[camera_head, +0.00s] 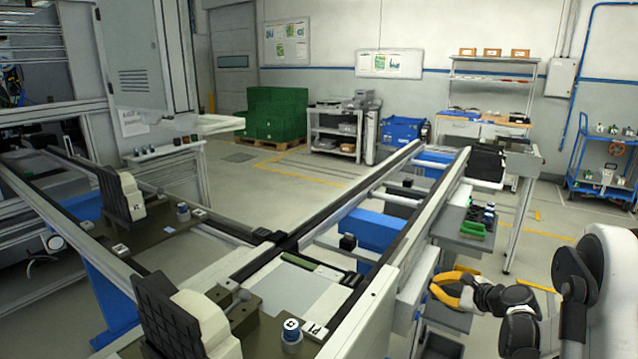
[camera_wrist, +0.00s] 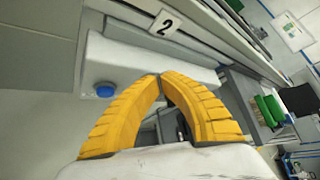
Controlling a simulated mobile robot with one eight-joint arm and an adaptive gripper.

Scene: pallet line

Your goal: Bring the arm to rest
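My gripper (camera_head: 433,287) is at the lower right of the head view, beside the outer side of the conveyor frame. Its two yellow fingers bow outward and meet at their tips. In the wrist view my gripper (camera_wrist: 161,77) also has its fingertips together, with nothing visible held between them. My arm is folded at the right edge of the head view, partly cut off. The gripper is close to a white box with a blue button (camera_wrist: 105,91); whether they touch cannot be told.
The conveyor frame (camera_head: 375,290) runs along the arm's left. Green parts in a tray (camera_head: 472,229) stand on its side shelf. A label marked 2 (camera_wrist: 165,23) is on the rail. A blue cart (camera_head: 600,186) stands at the far right. Open floor lies behind the arm.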

